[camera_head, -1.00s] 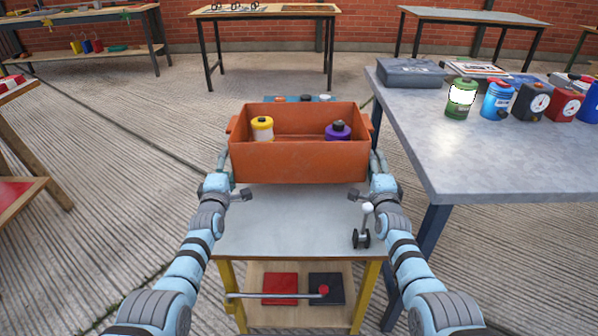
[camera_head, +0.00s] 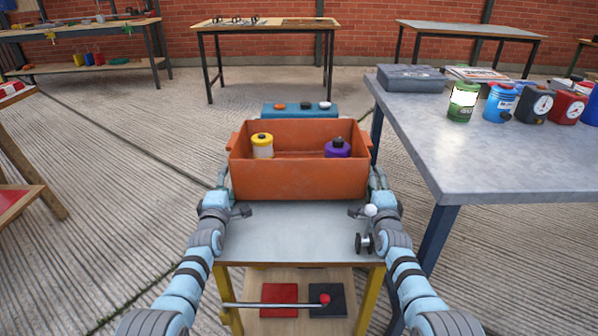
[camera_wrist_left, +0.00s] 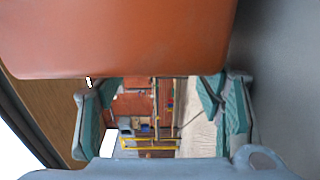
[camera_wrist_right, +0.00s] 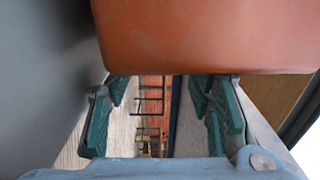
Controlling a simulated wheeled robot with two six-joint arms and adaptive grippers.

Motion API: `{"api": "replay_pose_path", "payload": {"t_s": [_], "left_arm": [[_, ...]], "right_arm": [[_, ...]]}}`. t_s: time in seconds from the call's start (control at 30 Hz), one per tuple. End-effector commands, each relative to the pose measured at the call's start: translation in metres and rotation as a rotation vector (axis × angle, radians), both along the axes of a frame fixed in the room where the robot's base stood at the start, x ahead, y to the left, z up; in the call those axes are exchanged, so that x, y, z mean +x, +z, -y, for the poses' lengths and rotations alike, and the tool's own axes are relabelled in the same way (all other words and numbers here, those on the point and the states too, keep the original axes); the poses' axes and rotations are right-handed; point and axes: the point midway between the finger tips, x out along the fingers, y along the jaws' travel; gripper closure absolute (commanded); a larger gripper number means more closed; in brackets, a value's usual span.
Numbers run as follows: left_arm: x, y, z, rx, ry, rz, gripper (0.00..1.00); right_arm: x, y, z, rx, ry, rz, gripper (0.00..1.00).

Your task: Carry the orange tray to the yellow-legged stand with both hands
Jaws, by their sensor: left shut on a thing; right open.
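The orange tray (camera_head: 298,181) is upright over the far part of the grey-topped, yellow-legged stand (camera_head: 285,238). Its lower edge meets the top in the head view; I cannot tell whether it rests fully. A yellow-and-white bottle (camera_head: 262,146) and a purple bottle (camera_head: 338,149) stand inside. My left gripper (camera_head: 222,177) is shut on the tray's left end, its grip mostly hidden. My right gripper (camera_head: 376,178) is open at the right end. The tray also fills the top of the left wrist view (camera_wrist_left: 120,35) and right wrist view (camera_wrist_right: 200,35).
A white-knobbed lever (camera_head: 364,240) sits at the stand's right front. A grey table (camera_head: 510,165) with several canisters and a case stands close on the right. A blue box (camera_head: 300,110) shows behind the tray. The concrete floor to the left is mostly clear.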

Motion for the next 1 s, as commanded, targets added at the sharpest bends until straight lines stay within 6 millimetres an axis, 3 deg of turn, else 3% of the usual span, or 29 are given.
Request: {"api": "replay_pose_path", "payload": {"t_s": [0.03, 0.47, 0.77, 0.9, 1.0], "left_arm": [[0.001, 0.002, 0.013, -0.021, -0.014, 0.013, 0.50], [0.000, -0.008, 0.013, -0.019, -0.015, 0.004, 0.50], [0.000, -0.009, 0.000, -0.015, -0.013, 0.001, 0.50], [0.000, -0.010, -0.006, -0.014, -0.010, -0.002, 0.29], [-0.001, -0.011, -0.008, -0.013, -0.008, -0.005, 0.29]], "right_arm": [[-0.001, -0.007, -0.012, -0.001, 0.015, -0.007, 0.50], [-0.001, -0.015, -0.011, 0.000, 0.015, -0.012, 0.50], [-0.001, -0.014, 0.008, 0.000, 0.011, -0.011, 0.50], [-0.001, -0.013, 0.015, 0.002, 0.007, -0.011, 0.50], [-0.001, -0.013, 0.016, 0.004, 0.008, -0.010, 0.50]]}}
